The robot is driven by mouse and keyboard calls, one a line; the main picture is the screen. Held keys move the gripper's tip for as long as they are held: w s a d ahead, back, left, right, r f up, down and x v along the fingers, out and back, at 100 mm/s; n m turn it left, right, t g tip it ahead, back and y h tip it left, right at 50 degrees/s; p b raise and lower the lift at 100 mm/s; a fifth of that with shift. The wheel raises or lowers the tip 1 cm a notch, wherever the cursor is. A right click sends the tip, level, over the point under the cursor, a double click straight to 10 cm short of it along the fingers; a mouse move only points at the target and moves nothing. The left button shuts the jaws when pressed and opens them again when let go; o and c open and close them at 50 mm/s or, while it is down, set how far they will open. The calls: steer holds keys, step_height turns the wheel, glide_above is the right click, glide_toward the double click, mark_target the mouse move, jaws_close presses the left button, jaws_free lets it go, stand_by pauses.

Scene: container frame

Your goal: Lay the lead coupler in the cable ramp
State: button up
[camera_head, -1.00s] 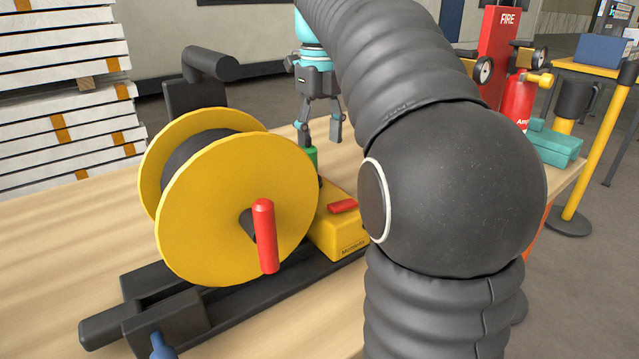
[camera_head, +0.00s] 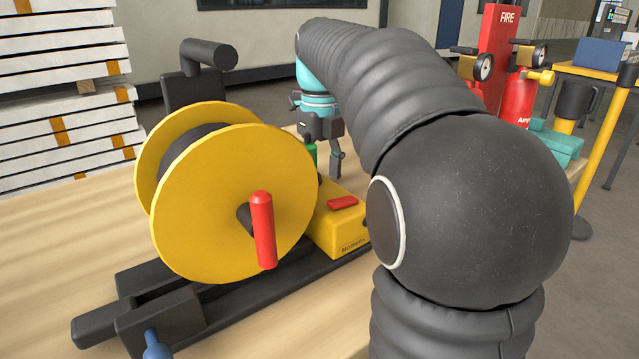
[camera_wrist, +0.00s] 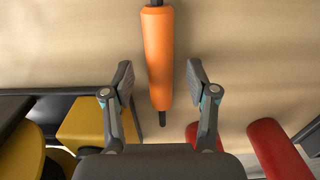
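An orange cylinder with thin dark ends (camera_wrist: 157,58), which looks like the lead coupler, lies on the wooden tabletop in the wrist view. My gripper (camera_wrist: 159,76) is open, with one finger on each side of the cylinder and a visible gap to each. I cannot tell whether the fingertips are down at its height. The orange cylinder is hidden there. I cannot make out a cable ramp in either view.
A yellow cable reel (camera_head: 235,205) with a red handle stands on a black base at left. Red parts (camera_wrist: 275,148) lie right of my gripper.

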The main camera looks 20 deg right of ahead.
jaws_close()
